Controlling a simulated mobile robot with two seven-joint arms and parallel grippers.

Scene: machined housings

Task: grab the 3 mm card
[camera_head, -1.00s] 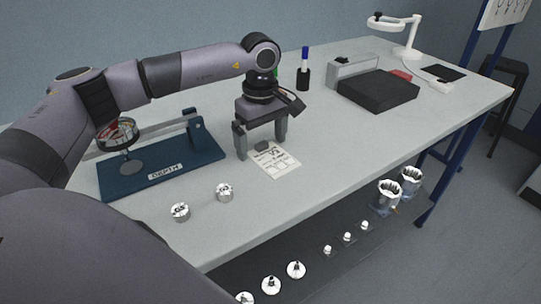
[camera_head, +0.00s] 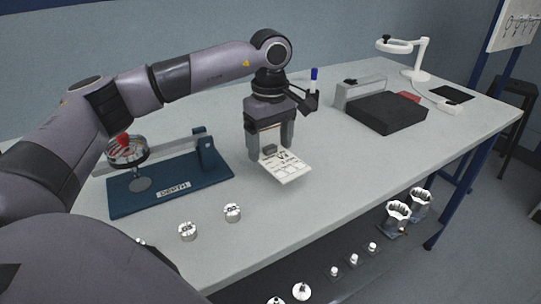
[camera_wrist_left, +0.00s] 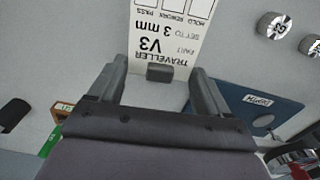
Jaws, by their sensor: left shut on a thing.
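The 3 mm card (camera_head: 290,168) is a white printed card with a small dark grey block at its near-gripper end. In the left wrist view the card (camera_wrist_left: 165,35) reads "TRAVELLER", "V3" and "SET TO 3 mm". My left gripper (camera_head: 270,153) points down over the table and is shut on the card, one finger at each side of its end. The same gripper (camera_wrist_left: 160,68) shows in the wrist view, with the grey block between its fingers. The card appears slightly raised and tilted; its exact clearance from the table is hard to tell. My right gripper is not in view.
A blue depth gauge stand (camera_head: 125,200) is left of the card, with two metal cylinders (camera_head: 187,231) in front. A black box (camera_head: 387,113), marker holder and white lamp (camera_head: 418,75) stand farther back. The table (camera_head: 335,205) is clear right of the card.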

